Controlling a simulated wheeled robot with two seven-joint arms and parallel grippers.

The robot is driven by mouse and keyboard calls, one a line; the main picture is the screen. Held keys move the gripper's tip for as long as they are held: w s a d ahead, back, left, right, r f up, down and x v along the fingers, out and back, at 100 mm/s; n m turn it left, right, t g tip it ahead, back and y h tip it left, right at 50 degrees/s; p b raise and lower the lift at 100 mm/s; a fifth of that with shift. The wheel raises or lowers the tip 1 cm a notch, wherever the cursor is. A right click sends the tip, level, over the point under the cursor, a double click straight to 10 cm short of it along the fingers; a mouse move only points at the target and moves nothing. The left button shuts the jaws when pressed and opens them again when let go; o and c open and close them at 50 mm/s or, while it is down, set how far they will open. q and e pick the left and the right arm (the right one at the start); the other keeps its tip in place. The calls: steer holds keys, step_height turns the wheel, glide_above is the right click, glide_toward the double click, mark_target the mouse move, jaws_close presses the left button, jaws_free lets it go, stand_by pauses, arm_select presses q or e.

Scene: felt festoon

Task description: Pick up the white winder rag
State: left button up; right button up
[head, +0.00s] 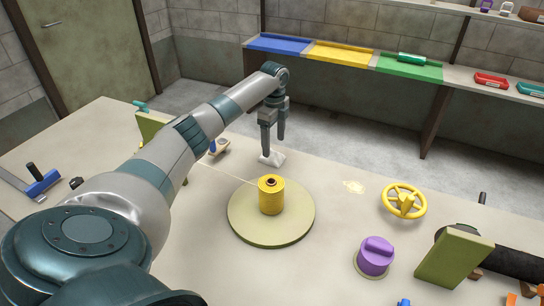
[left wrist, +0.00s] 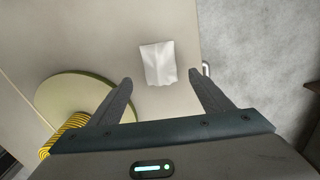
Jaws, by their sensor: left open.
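The white winder rag (head: 273,158) lies on the workbench near its far edge, just beyond the round plate. In the left wrist view the rag (left wrist: 158,63) is a small crumpled white piece, lying ahead of the two fingertips and roughly centred between them. My left gripper (head: 272,148) points down over the rag in the head view, its fingers parted. In the left wrist view the gripper (left wrist: 160,82) is open with nothing between its fingers. Contact with the rag cannot be seen. My right gripper is in neither view.
A yellow spool (head: 271,195) stands on a round olive plate (head: 240,226) close to the rag. A yellow handwheel (head: 404,201) and a purple knob (head: 375,256) are further right. Blue, yellow and green trays (head: 410,68) sit on a shelf across the floor gap.

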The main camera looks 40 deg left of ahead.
mark_target(272, 150)
arm_select(q)
steer(key=shift+f, duration=0.1)
steer(key=shift+a+f+p, duration=0.1)
steer(key=shift+f+p, duration=0.15)
steer(key=shift+p, duration=0.1)
steer(key=f, duration=0.1)
steer(key=f+p, duration=0.1)
steer(key=f, duration=0.2)
steer(key=shift+s+a+p, duration=0.1)
steer(key=shift+a+p, duration=0.15)
steer(key=shift+p, duration=0.1)
steer(key=shift+f, duration=0.3)
steer(key=shift+c, duration=0.3)
steer(key=c, duration=1.1)
